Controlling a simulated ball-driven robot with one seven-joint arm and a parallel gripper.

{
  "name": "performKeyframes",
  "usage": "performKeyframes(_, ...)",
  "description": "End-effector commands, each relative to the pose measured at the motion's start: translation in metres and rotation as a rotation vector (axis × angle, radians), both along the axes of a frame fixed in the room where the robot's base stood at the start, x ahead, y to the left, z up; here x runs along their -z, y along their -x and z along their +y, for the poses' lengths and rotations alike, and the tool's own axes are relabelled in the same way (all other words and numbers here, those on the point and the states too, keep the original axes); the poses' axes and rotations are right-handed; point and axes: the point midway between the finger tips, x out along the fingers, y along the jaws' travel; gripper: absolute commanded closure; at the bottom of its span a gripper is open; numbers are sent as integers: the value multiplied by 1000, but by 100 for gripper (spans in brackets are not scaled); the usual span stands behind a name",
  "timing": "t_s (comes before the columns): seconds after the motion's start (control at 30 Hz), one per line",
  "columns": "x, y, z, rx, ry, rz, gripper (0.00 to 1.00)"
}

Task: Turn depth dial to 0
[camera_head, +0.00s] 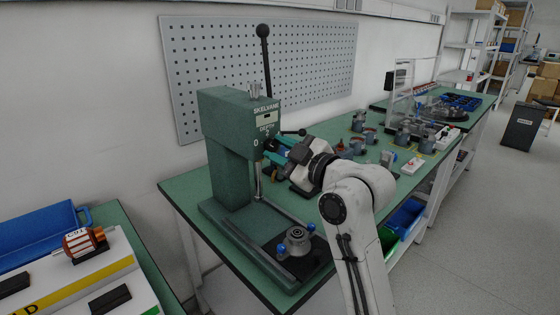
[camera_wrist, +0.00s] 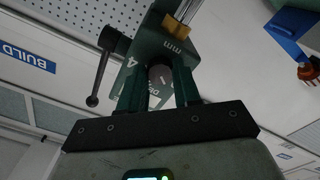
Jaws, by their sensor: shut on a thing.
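My gripper (camera_head: 271,147) reaches in from the right against that front and hides most of the dial. In the wrist view, the dark round depth dial (camera_wrist: 161,77) sits between the two green fingers of my gripper (camera_wrist: 160,82), which are shut on it. A 4 mark and "mm" show beside the dial there. The dial's pointer is not clear, so I cannot tell its setting.
A black-knobbed lever (camera_head: 264,60) rises above the press, and a ball-ended handle (camera_wrist: 101,72) stands near the fingers. A round part (camera_head: 297,241) sits on the press base. Several grey-blue parts (camera_head: 402,137) stand right on the bench. A blue tray (camera_head: 40,240) is at left.

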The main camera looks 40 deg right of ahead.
Motion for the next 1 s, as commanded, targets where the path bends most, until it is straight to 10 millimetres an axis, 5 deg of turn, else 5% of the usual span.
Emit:
performKeyframes(0.87, 1, 0, 0, 0, 156, -1, 98)
performKeyframes(0.9, 1, 0, 0, 0, 156, -1, 65)
performKeyframes(1.0, 1, 0, 0, -1, 156, -2, 55)
